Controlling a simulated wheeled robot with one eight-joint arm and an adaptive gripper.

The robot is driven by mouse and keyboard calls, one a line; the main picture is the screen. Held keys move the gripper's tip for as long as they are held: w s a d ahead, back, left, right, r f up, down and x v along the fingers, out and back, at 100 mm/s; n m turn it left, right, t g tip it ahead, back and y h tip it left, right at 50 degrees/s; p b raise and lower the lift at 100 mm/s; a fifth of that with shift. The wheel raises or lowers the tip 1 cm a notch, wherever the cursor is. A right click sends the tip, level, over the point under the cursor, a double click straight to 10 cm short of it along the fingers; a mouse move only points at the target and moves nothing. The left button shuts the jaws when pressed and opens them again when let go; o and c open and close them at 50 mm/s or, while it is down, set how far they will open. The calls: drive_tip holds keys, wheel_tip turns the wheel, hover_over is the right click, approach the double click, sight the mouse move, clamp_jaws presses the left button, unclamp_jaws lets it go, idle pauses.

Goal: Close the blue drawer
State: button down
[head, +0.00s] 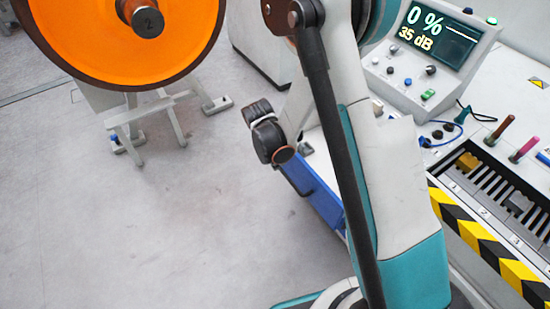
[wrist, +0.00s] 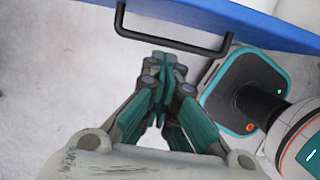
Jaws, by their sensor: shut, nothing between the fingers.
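The blue drawer (head: 326,200) shows low on the bench side in the head view, partly hidden behind my arm. Its front stands out from the bench, so it looks open, but how far I cannot tell. In the wrist view the blue drawer front (wrist: 262,30) crosses the top, with its black bar handle (wrist: 172,41) facing my gripper. My gripper (wrist: 160,62) is shut and empty. Its fingertips are close to the handle's bar in the picture; whether they touch it I cannot tell. In the head view I cannot make out the fingertips.
An orange wheel (head: 85,40) on a grey stand is at the upper left. The bench carries a control box with a display (head: 440,38), a slotted rack (head: 500,195) and a yellow-black striped edge (head: 490,240). The grey floor left of the drawer is clear.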

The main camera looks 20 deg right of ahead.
drive_tip(key=d, duration=0.1)
drive_tip(key=w+d+f+b, duration=0.1)
drive_tip(key=d, duration=0.1)
drive_tip(key=d+f, duration=0.1)
drive_tip(key=shift+w+d+b, duration=0.15)
drive_tip(key=shift+w+b, duration=0.05)
drive_tip(key=shift+b, duration=0.2)
drive_tip(key=shift+w, duration=0.1)
